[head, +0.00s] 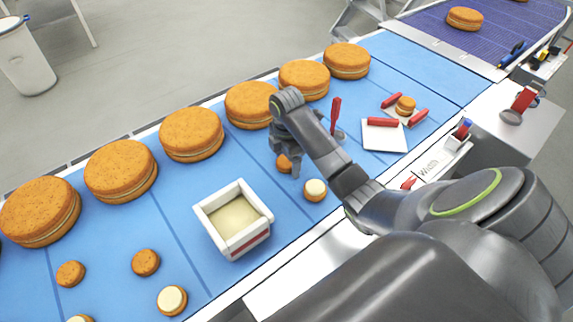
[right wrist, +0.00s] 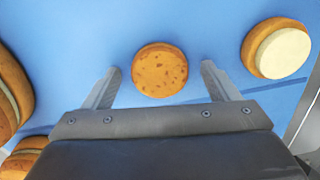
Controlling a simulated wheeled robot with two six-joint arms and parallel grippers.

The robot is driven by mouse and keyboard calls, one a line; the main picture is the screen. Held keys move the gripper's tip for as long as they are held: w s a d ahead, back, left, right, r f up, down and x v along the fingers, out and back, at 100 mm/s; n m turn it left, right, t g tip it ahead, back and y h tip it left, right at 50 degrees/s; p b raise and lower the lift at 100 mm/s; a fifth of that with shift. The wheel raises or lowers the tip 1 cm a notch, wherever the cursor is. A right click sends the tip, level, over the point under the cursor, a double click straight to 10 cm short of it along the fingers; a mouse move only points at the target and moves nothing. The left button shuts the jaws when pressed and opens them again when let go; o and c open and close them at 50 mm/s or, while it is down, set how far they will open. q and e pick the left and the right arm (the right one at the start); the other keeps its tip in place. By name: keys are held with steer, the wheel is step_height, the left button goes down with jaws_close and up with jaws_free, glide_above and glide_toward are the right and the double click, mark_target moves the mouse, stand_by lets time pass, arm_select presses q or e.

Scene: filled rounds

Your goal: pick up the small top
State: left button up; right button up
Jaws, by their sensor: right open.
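The small top (head: 284,164) is a plain brown speckled round on the blue belt, partly hidden by my right gripper in the head view. In the right wrist view the small top (right wrist: 160,70) shows whole, roughly centred between the fingertips. My right gripper (head: 290,158) is open over it, pointing down; its fingers (right wrist: 161,72) stand apart on either side with gaps. I cannot tell how far above the belt the fingertips are. A small round with cream filling (head: 315,190) lies close by; it also shows in the right wrist view (right wrist: 282,52). My left gripper is not in view.
A white tub of cream (head: 206,214) stands to the left on the blue belt (head: 185,210). Several large filled rounds (head: 192,133) line the far edge. A white tray (head: 384,135) and red-handled tools lie to the right. More small rounds (head: 146,262) lie at lower left.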

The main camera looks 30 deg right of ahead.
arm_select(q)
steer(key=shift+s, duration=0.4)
arm_select(e)
steer(key=shift+c, duration=1.3)
steer(key=c, duration=0.5)
